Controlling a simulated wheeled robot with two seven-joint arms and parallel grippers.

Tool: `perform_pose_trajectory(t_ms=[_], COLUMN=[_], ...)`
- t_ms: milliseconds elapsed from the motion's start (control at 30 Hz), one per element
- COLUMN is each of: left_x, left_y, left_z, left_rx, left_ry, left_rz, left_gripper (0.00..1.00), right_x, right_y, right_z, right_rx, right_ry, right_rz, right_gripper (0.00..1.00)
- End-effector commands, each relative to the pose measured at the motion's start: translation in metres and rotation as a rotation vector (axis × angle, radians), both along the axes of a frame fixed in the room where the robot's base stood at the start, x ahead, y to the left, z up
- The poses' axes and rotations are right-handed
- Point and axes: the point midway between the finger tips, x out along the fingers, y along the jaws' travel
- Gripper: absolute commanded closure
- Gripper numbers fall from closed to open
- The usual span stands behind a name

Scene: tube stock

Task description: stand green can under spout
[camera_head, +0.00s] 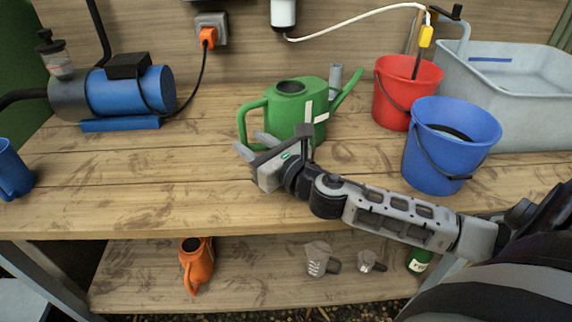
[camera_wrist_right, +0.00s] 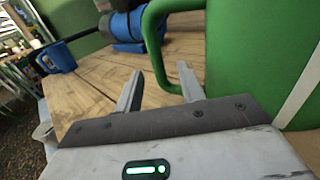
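The green can (camera_head: 290,108), a watering can, stands upright on the wooden bench with its handle to the left and its long neck to the right. My right gripper (camera_head: 252,145) is at its near left side, beside the handle. In the right wrist view the gripper (camera_wrist_right: 160,88) is open, and the lower end of the green handle (camera_wrist_right: 158,45) shows between and beyond its fingertips. I cannot tell whether they touch. A grey curved pipe (camera_head: 464,36), perhaps the spout, rises at the back right by the grey basin. My left gripper is not in view.
A red bucket (camera_head: 393,88) and a blue bucket (camera_head: 432,170) stand right of the can, before the grey basin (camera_head: 520,80). A blue pump (camera_head: 135,92) stands at the back left, a blue jug (camera_head: 12,172) at the left edge. The bench's left middle is clear.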

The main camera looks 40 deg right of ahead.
Motion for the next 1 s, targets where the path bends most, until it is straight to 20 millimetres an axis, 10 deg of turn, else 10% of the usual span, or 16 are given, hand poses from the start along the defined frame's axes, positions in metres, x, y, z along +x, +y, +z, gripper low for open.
perform_pose_trajectory(t_ms=[500, 1000], left_x=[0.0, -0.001], left_y=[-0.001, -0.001], left_z=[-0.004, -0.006], left_rx=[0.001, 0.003], left_ry=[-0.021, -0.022], left_rz=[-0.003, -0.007], left_gripper=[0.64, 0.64], right_x=[-0.092, -0.11], right_y=[-0.015, -0.018], right_z=[-0.002, 0.001], right_rx=[0.0, 0.0], right_ry=[0.003, -0.002], right_rz=[0.001, 0.001], right_gripper=[0.61, 0.61])
